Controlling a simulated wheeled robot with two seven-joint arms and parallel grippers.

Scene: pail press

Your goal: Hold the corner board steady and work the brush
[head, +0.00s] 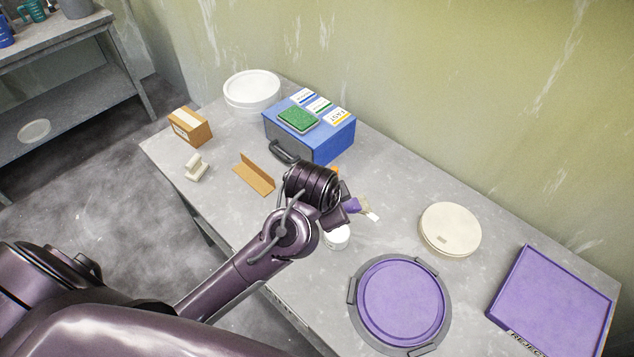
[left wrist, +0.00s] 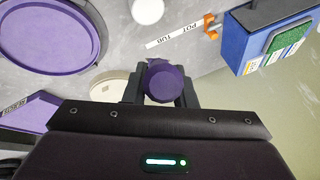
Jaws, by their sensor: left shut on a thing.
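The corner board (head: 258,176), a tan L-shaped piece, lies on the grey table left of my left gripper, and nothing touches it. My left gripper (head: 346,208) is shut on a purple thing with a pale tip, which looks like the brush (head: 359,205), above the table. In the left wrist view the brush's purple round end (left wrist: 164,80) shows between the fingers (left wrist: 162,88); its bristles are hidden there. My right gripper is in neither view.
A white tub (head: 337,238) stands below the gripper. A blue box (head: 335,142) with a green pad (head: 298,120) is behind. A purple disc (head: 400,300) in a grey ring, a cream lid (head: 450,229) and a purple tray (head: 555,295) are at right. A cream block (head: 196,168) and carton (head: 191,127) are left.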

